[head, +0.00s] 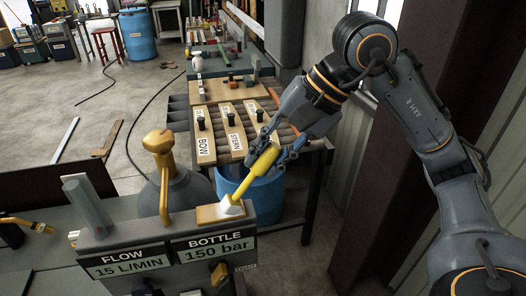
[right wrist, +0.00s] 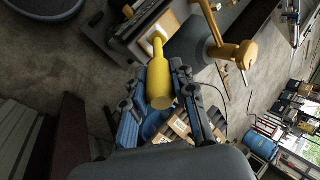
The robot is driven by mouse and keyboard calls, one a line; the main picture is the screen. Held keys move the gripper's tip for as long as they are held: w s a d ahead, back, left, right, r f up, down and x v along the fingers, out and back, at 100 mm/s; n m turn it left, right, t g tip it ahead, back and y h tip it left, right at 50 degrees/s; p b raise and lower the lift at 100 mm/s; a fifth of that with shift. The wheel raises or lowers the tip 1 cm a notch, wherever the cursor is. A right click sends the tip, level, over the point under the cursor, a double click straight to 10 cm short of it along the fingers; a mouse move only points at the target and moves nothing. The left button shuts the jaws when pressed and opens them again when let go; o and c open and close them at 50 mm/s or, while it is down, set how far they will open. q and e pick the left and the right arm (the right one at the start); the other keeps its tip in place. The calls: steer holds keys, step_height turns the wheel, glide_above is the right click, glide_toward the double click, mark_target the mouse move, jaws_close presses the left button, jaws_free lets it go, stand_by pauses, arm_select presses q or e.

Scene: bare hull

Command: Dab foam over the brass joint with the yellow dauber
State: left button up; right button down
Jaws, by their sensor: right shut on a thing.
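My right gripper (head: 266,157) is shut on the thick handle of the yellow dauber (head: 263,161), which it holds tilted. The dauber's thin shaft runs down left to a pale tip at a small tan tray (head: 207,214) on top of the grey panel. White material shows there; I cannot tell tip from foam. The right wrist view shows the dauber (right wrist: 160,82) between the fingers, its far end at the tray. A brass-coloured bent pipe (head: 163,190) with a knobbed top stands left of the tray, apart from the dauber; I cannot tell its exact joint. My left gripper is not in view.
The panel carries FLOW (head: 127,267) and BOTTLE (head: 208,249) plates. A grey dome sits behind the brass pipe. A blue bucket (head: 262,203) stands below the dauber. Behind is a rack with labelled wooden blocks (head: 203,138). A wall is close on the right.

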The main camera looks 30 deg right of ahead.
steer(key=shift+s+a, duration=0.15)
steer(key=shift+s, duration=0.4)
steer(key=shift+r+p, duration=2.15)
steer(key=shift+r, duration=0.85)
steer(key=shift+r+p, duration=1.1)
steer(key=shift+r, duration=0.45)
